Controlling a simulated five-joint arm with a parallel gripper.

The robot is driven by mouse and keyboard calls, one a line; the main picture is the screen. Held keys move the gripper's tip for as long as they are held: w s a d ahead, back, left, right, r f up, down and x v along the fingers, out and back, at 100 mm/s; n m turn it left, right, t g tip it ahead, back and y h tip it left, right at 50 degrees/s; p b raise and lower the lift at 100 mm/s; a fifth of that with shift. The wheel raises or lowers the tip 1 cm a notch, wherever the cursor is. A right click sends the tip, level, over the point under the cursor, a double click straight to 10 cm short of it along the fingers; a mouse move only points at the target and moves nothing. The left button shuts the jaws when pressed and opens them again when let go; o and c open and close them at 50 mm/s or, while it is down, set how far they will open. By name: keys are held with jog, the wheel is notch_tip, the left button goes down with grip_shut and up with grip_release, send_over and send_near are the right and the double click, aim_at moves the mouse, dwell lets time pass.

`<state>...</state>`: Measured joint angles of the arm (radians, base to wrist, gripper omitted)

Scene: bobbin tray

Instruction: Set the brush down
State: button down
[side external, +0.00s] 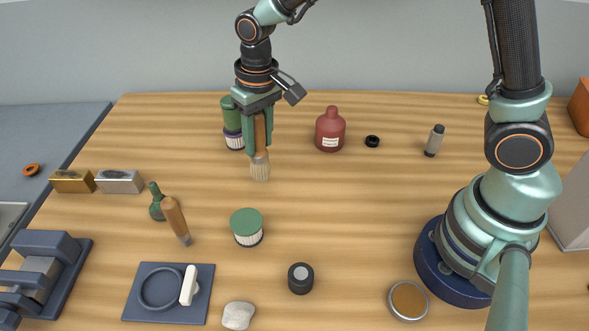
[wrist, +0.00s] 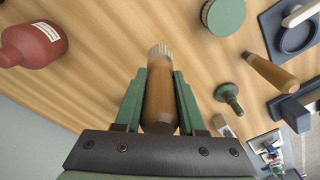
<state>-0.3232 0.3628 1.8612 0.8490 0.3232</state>
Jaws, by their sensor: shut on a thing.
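The brush has a brown wooden handle and pale bristles (side external: 260,168). My gripper (side external: 259,150) is shut on its handle, with the bristles pointing down. In the side external view the bristle end is low over the wooden table; I cannot tell whether it touches. In the wrist view the brush handle (wrist: 160,95) lies between the two green fingers of my gripper (wrist: 160,88), and the bristles point away from the wrist.
A green and white container (side external: 232,125) stands just behind my gripper. A red bottle (side external: 330,132) is to the right, and a green-lidded jar (side external: 246,226) is in front. The table (side external: 340,205) is clear at centre right.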

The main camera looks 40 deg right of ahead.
aim_at(258, 114)
jog(key=shift+f, duration=1.75)
jog(key=shift+f, duration=0.15)
jog(key=c, duration=0.5)
grip_release()
jog(key=r, duration=0.8)
jog(key=s+r, duration=0.1)
jog(key=r, duration=0.3)
jog(key=shift+r, duration=0.1)
jog(key=s+d+r+t, duration=0.2)
jog(key=s+d, duration=0.3)
jog(key=d, duration=0.1)
jog(key=s+d+r+t, duration=0.2)
jog(key=s+d, duration=0.3)
jog(key=d, duration=0.2)
jog(key=shift+s+d+r+t, duration=0.2)
jog(key=shift+s+r+t, duration=0.1)
jog(key=shift+r+t, duration=0.1)
